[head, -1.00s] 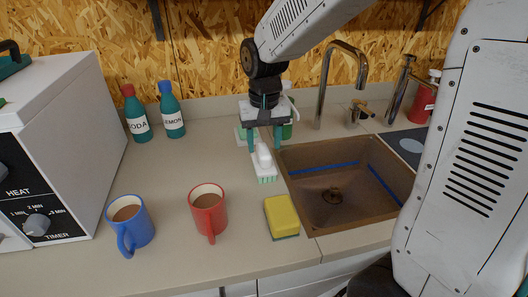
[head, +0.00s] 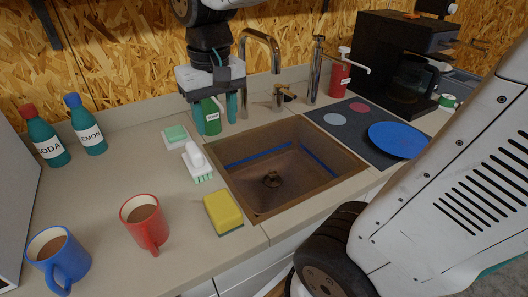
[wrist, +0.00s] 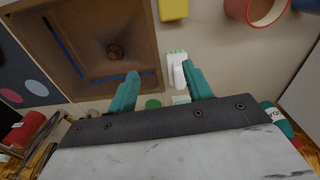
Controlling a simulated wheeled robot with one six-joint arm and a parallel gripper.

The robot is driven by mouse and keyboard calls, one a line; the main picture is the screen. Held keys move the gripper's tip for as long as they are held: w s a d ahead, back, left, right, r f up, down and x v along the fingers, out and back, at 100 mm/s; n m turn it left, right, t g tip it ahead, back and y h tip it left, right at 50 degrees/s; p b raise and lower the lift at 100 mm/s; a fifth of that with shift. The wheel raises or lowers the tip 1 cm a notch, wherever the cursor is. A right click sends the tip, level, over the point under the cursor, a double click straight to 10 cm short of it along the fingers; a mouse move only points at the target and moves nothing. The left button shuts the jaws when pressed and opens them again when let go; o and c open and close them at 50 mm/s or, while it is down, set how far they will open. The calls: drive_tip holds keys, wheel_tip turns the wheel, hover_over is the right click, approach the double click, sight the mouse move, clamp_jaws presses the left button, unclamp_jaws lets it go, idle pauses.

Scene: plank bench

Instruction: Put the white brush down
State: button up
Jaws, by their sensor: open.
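The white brush (head: 196,164), with green bristles along its near end, lies on the counter just left of the sink. It also shows in the wrist view (wrist: 176,70), beside one fingertip. My gripper (head: 215,126) is open and empty. It is raised above the counter, up and to the right of the brush in the head view, and the brush is apart from its fingers. In the wrist view its two green fingers (wrist: 160,74) are spread.
A yellow sponge (head: 223,212) lies in front of the brush, and a green-and-white pad (head: 175,136) behind it. The brown sink (head: 235,190) is to the right. A red mug (head: 145,225) and a blue mug (head: 58,262) stand front left. A green bottle (head: 211,116) stands behind my fingers.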

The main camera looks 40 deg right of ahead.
drive_tip(key=s+d+f+n, duration=0.1)
drive_tip(key=s+f, duration=0.1)
drive_tip(key=s, duration=1.1)
drive_tip(key=shift+s+d+f+t, duration=0.15)
drive_tip(key=shift+s+f+t, duration=0.05)
drive_tip(key=shift+s+t, duration=0.1)
drive_tip(key=shift+o, duration=0.4)
drive_tip(key=shift+w, duration=0.1)
